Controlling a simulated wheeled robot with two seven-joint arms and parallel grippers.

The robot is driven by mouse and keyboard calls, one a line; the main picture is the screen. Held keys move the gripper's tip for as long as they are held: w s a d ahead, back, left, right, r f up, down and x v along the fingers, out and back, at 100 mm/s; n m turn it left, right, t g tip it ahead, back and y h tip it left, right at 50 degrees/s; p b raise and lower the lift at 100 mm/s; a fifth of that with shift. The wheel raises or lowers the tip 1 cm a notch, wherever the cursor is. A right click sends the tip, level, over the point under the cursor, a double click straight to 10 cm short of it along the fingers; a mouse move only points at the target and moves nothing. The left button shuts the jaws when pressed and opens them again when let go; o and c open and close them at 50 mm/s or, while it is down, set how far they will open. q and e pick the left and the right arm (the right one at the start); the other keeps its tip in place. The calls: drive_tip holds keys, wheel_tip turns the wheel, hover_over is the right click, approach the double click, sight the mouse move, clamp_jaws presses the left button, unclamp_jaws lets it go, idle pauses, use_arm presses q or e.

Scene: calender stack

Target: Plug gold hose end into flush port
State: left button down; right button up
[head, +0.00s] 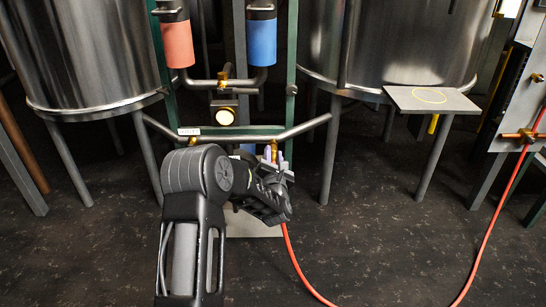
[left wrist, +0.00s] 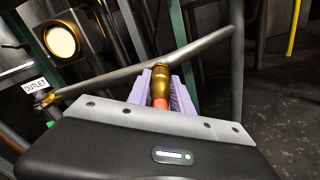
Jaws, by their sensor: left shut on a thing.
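My left gripper (head: 275,159) is shut on the gold hose end, just in front of the piping between the two tanks. In the left wrist view the gold hose end (left wrist: 160,82) stands between the pale purple fingers (left wrist: 160,90), its tip pointing away from me, at the grey pipe (left wrist: 195,50). The red hose (head: 288,245) hangs below the gripper. I cannot pick out the flush port for certain, nor tell whether the gold tip touches any fitting. My right gripper is not in view.
Steel tanks (head: 85,50) and (head: 400,40) flank the pipe frame. An outlet label (head: 189,131) is left of the gripper, below a round gauge (head: 225,117). A small shelf (head: 432,99) stands right. The hose loops over the floor to a panel (head: 522,80).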

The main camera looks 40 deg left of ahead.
use_arm(q)
drive_tip(key=shift+w+a, duration=0.1)
drive_tip(key=shift+w, duration=0.05)
drive_tip(key=c, duration=1.1)
unclamp_jaws()
drive_tip(key=shift+o, duration=0.3)
drive_tip(key=shift+o, duration=1.4)
drive_tip(key=v, duration=0.7)
